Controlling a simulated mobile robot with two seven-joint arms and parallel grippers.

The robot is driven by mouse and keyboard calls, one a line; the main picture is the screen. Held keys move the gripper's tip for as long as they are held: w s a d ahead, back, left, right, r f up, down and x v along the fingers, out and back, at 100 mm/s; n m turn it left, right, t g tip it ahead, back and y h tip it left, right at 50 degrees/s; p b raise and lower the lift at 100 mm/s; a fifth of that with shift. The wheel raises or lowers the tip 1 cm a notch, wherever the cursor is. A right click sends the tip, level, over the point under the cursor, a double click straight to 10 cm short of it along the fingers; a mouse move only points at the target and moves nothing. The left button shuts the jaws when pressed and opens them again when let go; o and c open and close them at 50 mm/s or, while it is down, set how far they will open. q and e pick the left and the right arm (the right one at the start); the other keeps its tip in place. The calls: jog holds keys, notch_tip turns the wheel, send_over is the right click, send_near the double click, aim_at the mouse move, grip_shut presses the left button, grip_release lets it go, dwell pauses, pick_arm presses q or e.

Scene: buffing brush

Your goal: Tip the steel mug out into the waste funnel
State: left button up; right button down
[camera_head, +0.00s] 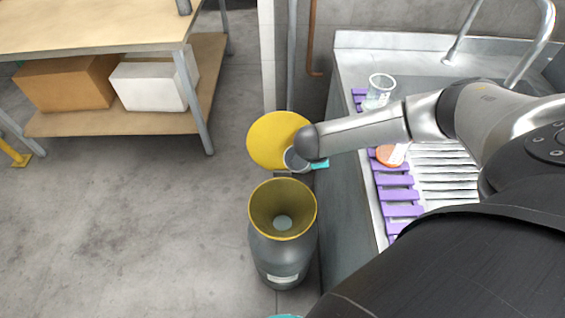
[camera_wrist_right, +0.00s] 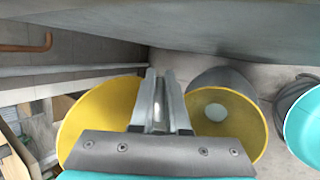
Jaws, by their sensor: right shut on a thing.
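The steel mug (camera_head: 295,160) shows as a small grey round shape at the end of my right arm, partly hidden behind the wrist. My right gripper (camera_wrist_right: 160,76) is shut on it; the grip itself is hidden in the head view. The mug's contents and exact tilt cannot be made out. The waste funnel (camera_head: 282,210) is yellow-rimmed and sits open in the top of a grey drum (camera_head: 283,258). Its round yellow lid (camera_head: 270,135) stands open behind it. The mug is in front of the lid, above and behind the funnel mouth. The funnel (camera_wrist_right: 225,125) is right of my fingers in the wrist view. My left gripper is out of view.
A steel sink counter (camera_head: 355,165) stands right of the drum, with purple slats (camera_head: 402,211), a clear beaker (camera_head: 380,88) and an orange round item (camera_head: 388,157). A teal container (camera_wrist_right: 304,125) is near the drum.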

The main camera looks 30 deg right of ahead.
jog(key=shift+w+d+r+y+p, duration=0.15)
jog(key=shift+d+r+y+p, duration=0.1)
jog(key=shift+r+p, duration=0.35)
jog(key=shift+w+d+r+y+p, duration=0.15)
jog(key=shift+d+r+p, duration=0.1)
jog(key=shift+r+p, duration=0.35)
jog(key=w+d+r+g+y+p, duration=0.1)
jog(key=d+r+g+y+p, duration=0.2)
jog(key=r, duration=0.6)
jog(key=shift+w+d+y+p, duration=0.15)
jog(key=shift+w+y+p, duration=0.3)
jog(key=shift+y, duration=0.55)
jog(key=shift+s, duration=0.1)
